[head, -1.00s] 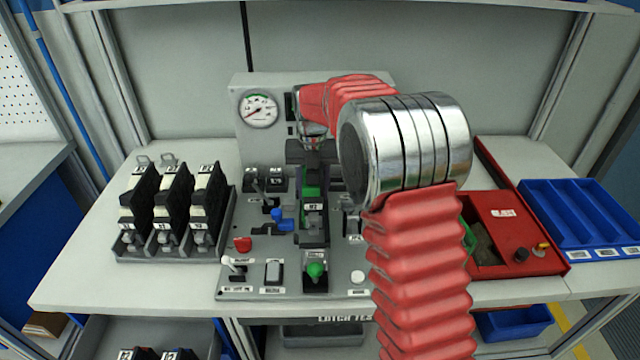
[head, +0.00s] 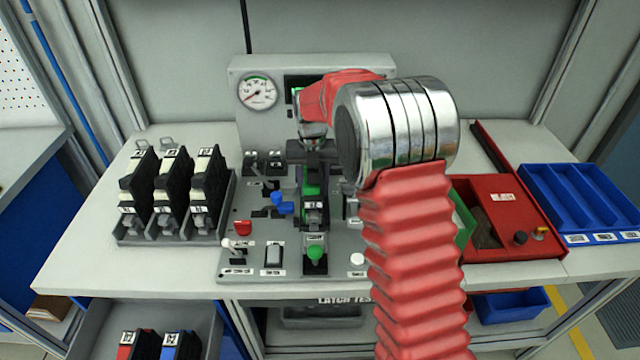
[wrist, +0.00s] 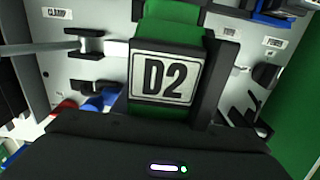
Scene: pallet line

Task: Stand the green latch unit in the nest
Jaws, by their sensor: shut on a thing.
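The green latch unit (head: 309,183) is upright at the middle of the grey test fixture, a green body with dark edges and a white label. In the wrist view the unit (wrist: 172,28) fills the middle, and its label reads D2. My gripper (head: 313,155) is shut on the upper part of the unit. The gripper's dark body crosses the bottom of the wrist view, and its fingertips are hidden there. The nest is not clearly visible behind the unit and arm. I cannot tell whether the unit's foot is seated or just above the fixture.
The fixture (head: 232,255) carries a pressure gauge (head: 257,92), a blue clamp handle (head: 282,204), a red knob (head: 243,228) and a green knob (head: 315,254). A rack of black units (head: 172,190) stands left. A red box (head: 515,215) and blue tray (head: 585,205) are right.

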